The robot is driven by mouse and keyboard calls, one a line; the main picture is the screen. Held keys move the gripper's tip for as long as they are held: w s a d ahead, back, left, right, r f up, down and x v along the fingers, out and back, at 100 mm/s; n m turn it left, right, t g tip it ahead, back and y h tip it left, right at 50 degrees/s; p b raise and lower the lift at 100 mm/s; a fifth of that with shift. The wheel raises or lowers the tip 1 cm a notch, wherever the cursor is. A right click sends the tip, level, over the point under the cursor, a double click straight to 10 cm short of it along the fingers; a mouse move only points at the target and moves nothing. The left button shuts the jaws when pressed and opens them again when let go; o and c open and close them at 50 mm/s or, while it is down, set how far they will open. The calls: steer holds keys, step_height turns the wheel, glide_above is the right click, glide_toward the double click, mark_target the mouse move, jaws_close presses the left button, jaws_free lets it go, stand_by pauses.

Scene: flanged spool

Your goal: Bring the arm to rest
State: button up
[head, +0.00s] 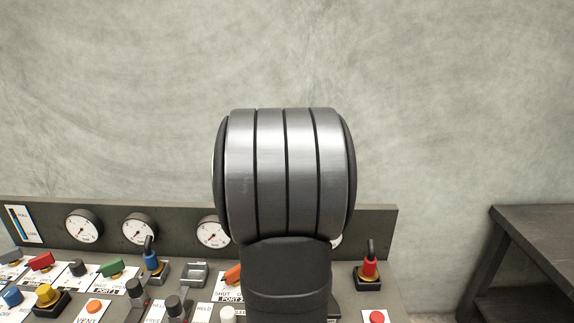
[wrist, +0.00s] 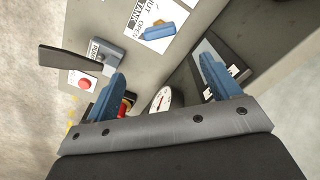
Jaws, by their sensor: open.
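My gripper (wrist: 162,66) shows in the wrist view as two blue fingers held well apart, with nothing between them. It is over the control panel (wrist: 192,68), which appears tilted in this view. A blue valve handle (wrist: 160,32) lies beyond the fingertips, and a dial gauge (wrist: 160,100) shows low between the fingers. I cannot tell whether the left finger touches the red and yellow part (wrist: 126,105) partly behind it. In the head view my arm fills the middle, and the gripper is hidden.
In the head view the panel's back board (head: 185,215) carries several gauges. A blue plug (head: 152,262), a red plug (head: 370,267), a green valve handle (head: 110,268) and black levers stand on the panel. A dark table (head: 535,228) is at right.

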step_height(320, 180, down, 16)
steer(key=shift+r, duration=0.1)
stand_by(0.4)
steer(key=shift+r, duration=0.1)
